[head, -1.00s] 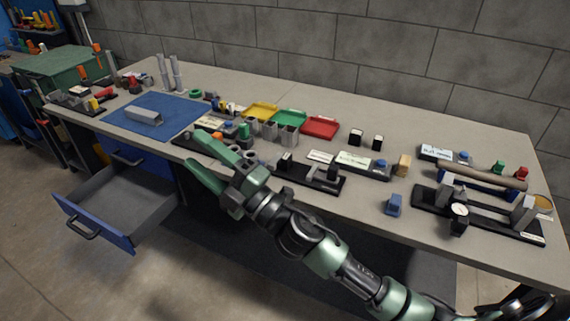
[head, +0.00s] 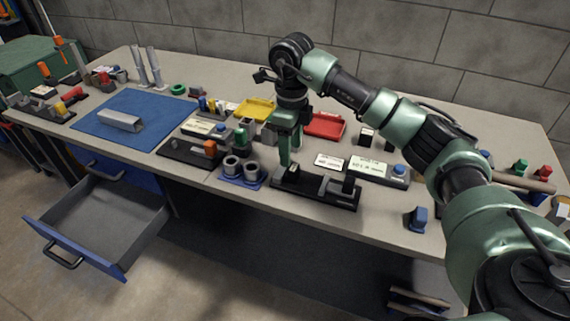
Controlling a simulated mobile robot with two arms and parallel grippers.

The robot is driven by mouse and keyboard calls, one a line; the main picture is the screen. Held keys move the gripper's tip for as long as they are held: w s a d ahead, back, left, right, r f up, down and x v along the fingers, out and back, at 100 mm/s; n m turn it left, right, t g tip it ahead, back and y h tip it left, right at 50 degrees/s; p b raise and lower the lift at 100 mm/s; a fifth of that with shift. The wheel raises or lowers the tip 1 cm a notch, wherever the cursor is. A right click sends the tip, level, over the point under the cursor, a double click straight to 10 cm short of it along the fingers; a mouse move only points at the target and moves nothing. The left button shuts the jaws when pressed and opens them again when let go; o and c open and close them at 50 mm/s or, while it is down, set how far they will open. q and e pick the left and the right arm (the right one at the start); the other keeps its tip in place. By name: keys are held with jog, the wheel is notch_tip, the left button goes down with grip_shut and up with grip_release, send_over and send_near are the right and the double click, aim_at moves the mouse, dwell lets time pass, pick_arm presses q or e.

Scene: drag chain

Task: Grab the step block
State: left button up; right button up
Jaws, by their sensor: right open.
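My right gripper (head: 290,156) points down over the black fixture (head: 325,192) at the middle front of the bench. Its fingers are apart and nothing shows held between them. A small dark block with a light top (head: 291,172), which may be the step block, sits at the left end of this fixture, just below the fingertips. I cannot tell whether the fingers touch it or stand around it. A taller dark upright (head: 348,186) stands at the fixture's right end. My left gripper is not in view.
A blue holder with grey cups (head: 242,172) stands left of the fixture. A labelled box (head: 370,168) is behind right, and a blue block (head: 418,219) is near the front edge. A blue mat (head: 125,105) lies left. The drawer (head: 100,215) is open.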

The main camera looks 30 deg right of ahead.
aim_at(293, 166)
jog(key=f, duration=0.1)
jog(key=s+f+p, duration=0.1)
jog(key=shift+s+f, duration=0.25)
jog(key=shift+f, duration=0.05)
notch_tip(293, 166, down, 3)
jog(key=shift+w+r+p, duration=0.1)
jog(key=shift+w+p, duration=0.05)
jog(key=shift+p, duration=0.35)
jog(key=shift+f, duration=0.7)
jog(key=c, duration=1.2)
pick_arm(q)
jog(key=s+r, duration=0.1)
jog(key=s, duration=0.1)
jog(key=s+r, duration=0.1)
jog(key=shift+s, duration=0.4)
pick_arm(e)
grip_shut()
